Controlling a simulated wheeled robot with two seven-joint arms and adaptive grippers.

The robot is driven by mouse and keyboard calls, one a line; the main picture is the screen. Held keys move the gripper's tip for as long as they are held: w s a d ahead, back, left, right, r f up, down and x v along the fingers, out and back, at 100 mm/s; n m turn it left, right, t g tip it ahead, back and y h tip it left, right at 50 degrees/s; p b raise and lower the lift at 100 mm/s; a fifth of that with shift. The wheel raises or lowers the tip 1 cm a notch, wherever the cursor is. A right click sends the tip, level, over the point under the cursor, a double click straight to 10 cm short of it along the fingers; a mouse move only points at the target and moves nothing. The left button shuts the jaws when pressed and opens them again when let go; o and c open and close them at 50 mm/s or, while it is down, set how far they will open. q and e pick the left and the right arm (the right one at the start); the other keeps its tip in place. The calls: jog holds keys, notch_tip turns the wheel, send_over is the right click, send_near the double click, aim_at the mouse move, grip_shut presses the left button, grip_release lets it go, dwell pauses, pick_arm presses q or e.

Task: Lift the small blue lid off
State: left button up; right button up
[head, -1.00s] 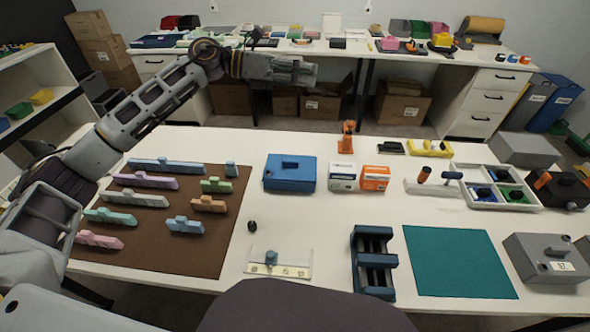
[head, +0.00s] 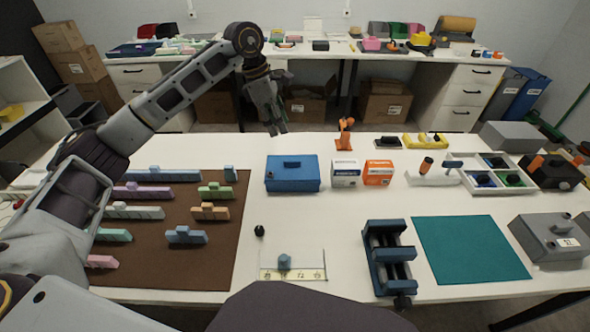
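A blue box (head: 292,180) with a lid (head: 292,163) and a raised darker handle on top stands on the white table, left of two small cartons. The lid sits on the box. My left gripper (head: 276,130) points downward above the table's far edge, behind and slightly left of the box and apart from it. Its fingers are dark and small here; I cannot tell whether they are open or shut. My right gripper is not in the head view.
A white carton (head: 345,173) and an orange carton (head: 378,173) stand right of the box. A brown mat (head: 185,262) with several coloured blocks lies left. A blue vise-like fixture (head: 388,258) and a teal mat (head: 470,250) lie front right. Table in front of the box is mostly clear.

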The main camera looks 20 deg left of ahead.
pick_arm(q)
jog(key=shift+a, duration=0.15)
send_over(292, 160)
jog(key=a, duration=0.2)
notch_tip(292, 160, down, 8)
jog(key=shift+s+a+r+b, duration=0.1)
jog(key=shift+s+r+b, duration=0.1)
jog(key=shift+b, duration=0.1)
jog(key=shift+w+f, duration=0.1)
jog(key=shift+f, duration=0.25)
jog(key=shift+d+f, duration=0.25)
jog(key=shift+f, duration=0.15)
jog(key=x, duration=0.3)
jog(key=shift+s+d+f, duration=0.2)
jog(key=shift+f, duration=0.05)
jog(key=shift+d+f, duration=0.1)
jog(key=shift+f, duration=0.3)
jog(key=shift+w, duration=0.1)
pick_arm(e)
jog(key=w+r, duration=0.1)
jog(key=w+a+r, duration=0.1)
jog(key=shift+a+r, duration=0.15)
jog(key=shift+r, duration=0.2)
